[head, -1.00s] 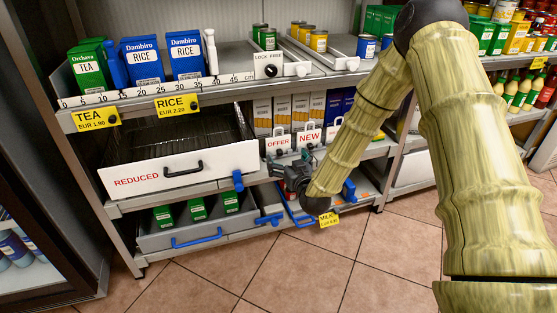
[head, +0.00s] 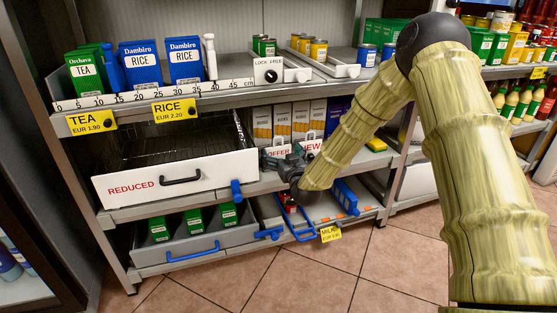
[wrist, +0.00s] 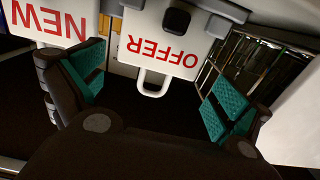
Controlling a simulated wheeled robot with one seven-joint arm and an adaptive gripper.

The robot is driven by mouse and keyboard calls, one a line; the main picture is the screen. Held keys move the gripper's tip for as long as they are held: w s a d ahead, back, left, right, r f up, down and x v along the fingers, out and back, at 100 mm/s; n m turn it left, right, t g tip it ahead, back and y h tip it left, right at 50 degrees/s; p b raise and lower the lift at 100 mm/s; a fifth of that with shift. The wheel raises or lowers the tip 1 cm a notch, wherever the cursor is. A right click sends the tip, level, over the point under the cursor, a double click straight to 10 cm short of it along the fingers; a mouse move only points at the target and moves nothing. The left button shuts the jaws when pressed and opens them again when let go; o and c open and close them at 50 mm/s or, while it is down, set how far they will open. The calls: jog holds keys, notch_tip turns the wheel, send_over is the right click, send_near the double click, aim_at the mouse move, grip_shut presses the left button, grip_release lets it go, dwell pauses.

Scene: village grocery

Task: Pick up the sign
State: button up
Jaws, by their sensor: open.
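Two white signs with red letters stand on the middle shelf: the OFFER sign (head: 277,152) and, to its right, the NEW sign (head: 311,146). My gripper (head: 284,160) is at the signs, its fingers partly covering their lower parts in the head view. In the wrist view, the picture is upside down and the OFFER sign (wrist: 160,38) with its looped handle lies between the open green-padded fingers of my gripper (wrist: 155,84). The NEW sign (wrist: 50,22) is beside the left finger there. I see no clear contact with the OFFER sign.
The white REDUCED drawer (head: 160,182) is pulled out close on the left. The upper shelf with its ruler edge (head: 150,101) is above, and a lower tray (head: 195,247) with green boxes is below.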

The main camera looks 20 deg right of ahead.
aim_at(279, 148)
jog(key=shift+w+b, duration=0.9)
jog(key=shift+w, duration=1.05)
jog(key=c, duration=0.8)
